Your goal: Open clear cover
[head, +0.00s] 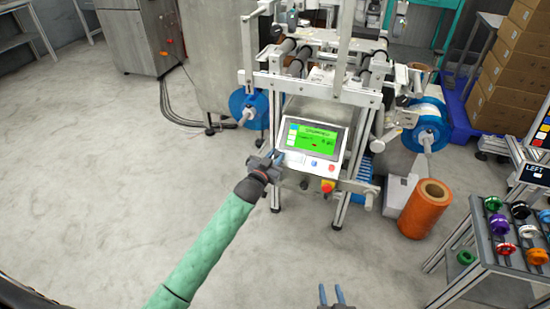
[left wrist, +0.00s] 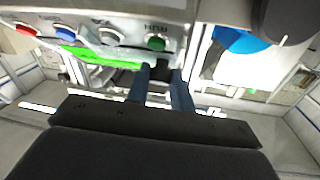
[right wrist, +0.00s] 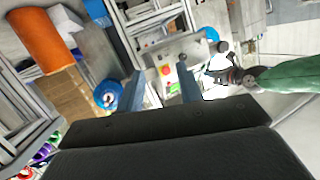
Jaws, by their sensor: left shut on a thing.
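The labelling machine (head: 310,85) stands ahead, with a screen panel (head: 312,145) on its front. My left gripper (head: 275,158) is at the left edge of this panel. In the left wrist view its fingers (left wrist: 162,80) are shut on a small dark piece (left wrist: 160,72) just below the panel's green button (left wrist: 156,43). I cannot tell whether this piece belongs to the clear cover; the cover itself cannot be made out for sure. My right gripper (head: 332,296) is low at the front, open and empty; its spread fingers show in the right wrist view (right wrist: 161,88).
Blue reels (head: 247,107) (head: 428,127) flank the machine. An orange roll (head: 425,209) stands on the floor at right, near a rack (head: 480,235) with coloured spools. Cardboard boxes (head: 512,65) are stacked behind. The floor (head: 130,190) at left is clear.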

